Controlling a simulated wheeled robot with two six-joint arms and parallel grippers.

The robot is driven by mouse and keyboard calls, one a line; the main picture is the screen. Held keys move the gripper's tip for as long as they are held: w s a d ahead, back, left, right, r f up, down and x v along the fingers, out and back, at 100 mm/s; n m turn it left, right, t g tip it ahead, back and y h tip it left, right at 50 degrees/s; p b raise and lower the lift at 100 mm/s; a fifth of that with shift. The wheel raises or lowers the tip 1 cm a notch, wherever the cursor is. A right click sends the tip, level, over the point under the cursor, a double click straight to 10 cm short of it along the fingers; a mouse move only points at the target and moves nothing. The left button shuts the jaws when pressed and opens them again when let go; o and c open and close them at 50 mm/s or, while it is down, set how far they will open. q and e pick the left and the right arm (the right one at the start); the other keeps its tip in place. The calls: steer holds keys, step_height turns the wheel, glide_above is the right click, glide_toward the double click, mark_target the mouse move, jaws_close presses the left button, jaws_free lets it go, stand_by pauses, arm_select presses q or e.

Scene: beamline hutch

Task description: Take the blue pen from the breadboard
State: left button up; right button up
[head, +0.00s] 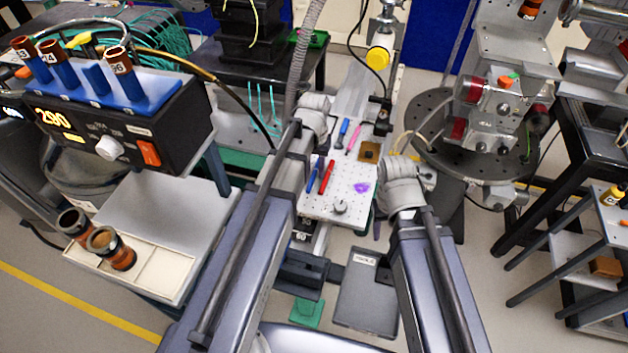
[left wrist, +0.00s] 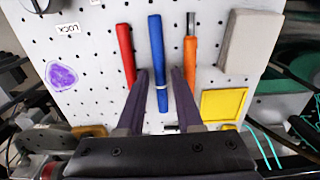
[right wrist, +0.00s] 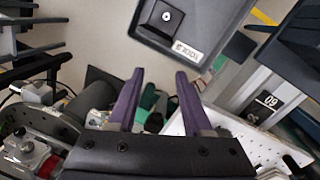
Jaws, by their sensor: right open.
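The blue pen (head: 313,176) lies on the white perforated breadboard (head: 318,209), beside the red pen (head: 327,176). In the left wrist view the blue pen (left wrist: 156,45) lies between the red pen (left wrist: 125,52) and an orange-handled tool (left wrist: 190,56). My left gripper (left wrist: 160,74) is open, with one finger on each side of the blue pen's near part. A gap shows on both sides; I cannot tell its height above the board. In the head view its fingers are hidden by my arm. My right gripper (right wrist: 159,74) is open and empty, away from the pens.
The breadboard also carries a purple patch (head: 361,187), a round knob (head: 340,207), a brown square plate (head: 369,152), a pink tool (head: 354,138) and another blue-handled tool (head: 342,132). A grey block (left wrist: 252,40) lies near the orange tool. A grey tools case (head: 366,295) is below.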

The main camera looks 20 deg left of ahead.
mark_target(314, 172)
arm_select(q)
steer(key=shift+c, duration=0.3)
jaws_close()
stand_by(0.4)
step_height(314, 172, up, 10)
steer(key=p, duration=1)
